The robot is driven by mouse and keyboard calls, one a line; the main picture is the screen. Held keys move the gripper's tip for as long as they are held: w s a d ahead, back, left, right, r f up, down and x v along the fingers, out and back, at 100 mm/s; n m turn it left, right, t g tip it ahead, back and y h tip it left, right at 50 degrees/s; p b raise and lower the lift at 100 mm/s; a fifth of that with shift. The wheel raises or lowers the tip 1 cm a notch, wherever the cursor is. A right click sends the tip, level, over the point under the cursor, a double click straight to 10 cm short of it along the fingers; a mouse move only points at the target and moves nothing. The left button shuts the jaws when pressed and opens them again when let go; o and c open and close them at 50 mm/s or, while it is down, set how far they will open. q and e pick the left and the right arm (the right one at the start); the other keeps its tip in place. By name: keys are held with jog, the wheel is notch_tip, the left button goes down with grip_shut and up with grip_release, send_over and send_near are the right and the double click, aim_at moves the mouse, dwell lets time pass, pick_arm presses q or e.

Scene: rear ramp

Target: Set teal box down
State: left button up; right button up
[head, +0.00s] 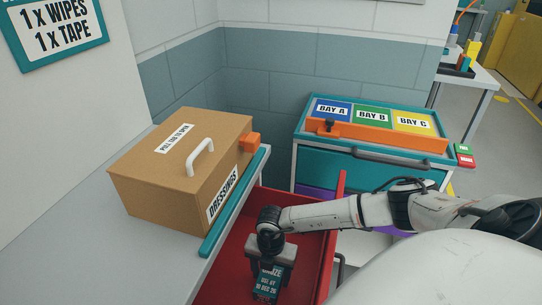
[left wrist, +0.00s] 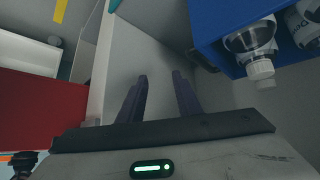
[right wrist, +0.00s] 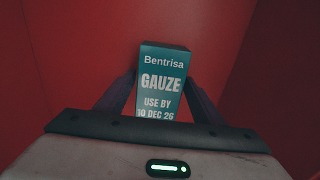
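The teal box (right wrist: 162,82) is labelled Bentrisa GAUZE, use by 10 DEC 26. It stands between the fingers of my right gripper (right wrist: 162,95), which look closed on its sides. In the head view the right gripper (head: 270,262) points down inside the red bin (head: 318,240), with the teal box (head: 267,284) below it. I cannot tell whether the box touches the bin floor. My left gripper (left wrist: 161,85) has a gap between its fingers and is empty; it does not show in the head view.
A brown dressings box (head: 180,165) with a white handle stands on the grey counter (head: 165,265) beside the bin. A teal cabinet (head: 360,170) with bays A, B and C stands behind. A blue bin (left wrist: 222,55) with clear bottles (left wrist: 255,52) is near my left gripper.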

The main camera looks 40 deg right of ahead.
aim_at(271, 273)
jog(key=shift+o, duration=0.5)
jog(key=shift+r, duration=0.1)
notch_tip(271, 273, up, 12)
jog(key=shift+r, duration=0.1)
